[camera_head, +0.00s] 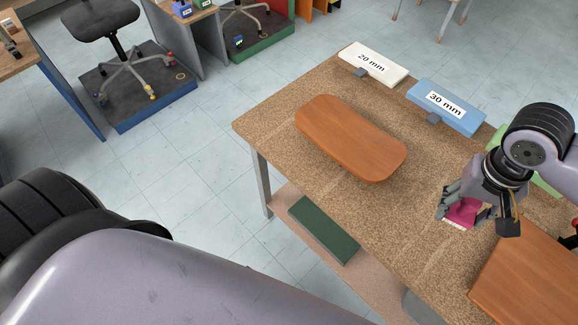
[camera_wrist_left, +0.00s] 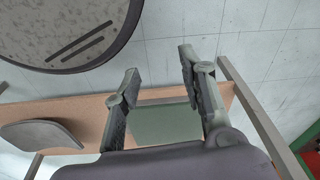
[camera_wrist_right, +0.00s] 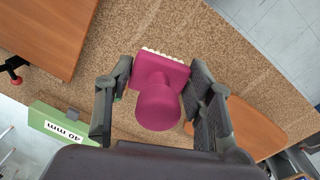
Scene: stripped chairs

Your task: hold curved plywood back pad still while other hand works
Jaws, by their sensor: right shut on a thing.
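An orange-brown wooden pad (camera_head: 350,138) with rounded corners, which looks like the curved plywood back pad, lies on the speckled table. It also shows in the right wrist view (camera_wrist_right: 255,125), partly behind the right gripper. No gripper touches it. My right gripper (camera_head: 468,216) is shut on a magenta tool (camera_wrist_right: 160,95) with a round handle and a row of pale bristles or teeth, close to the tabletop and right of the pad. My left gripper (camera_wrist_left: 160,80) is open and empty, low down by the table's lower shelf; it is hidden in the head view.
A second wooden panel (camera_head: 530,285) lies at the table's near right, with a red knob (camera_wrist_right: 13,76) beside it. Bins labelled 20 mm (camera_head: 372,66), 30 mm (camera_head: 445,105) and 40 mm (camera_wrist_right: 62,128) line the far edge. A dark green board (camera_head: 324,230) lies on the lower shelf.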

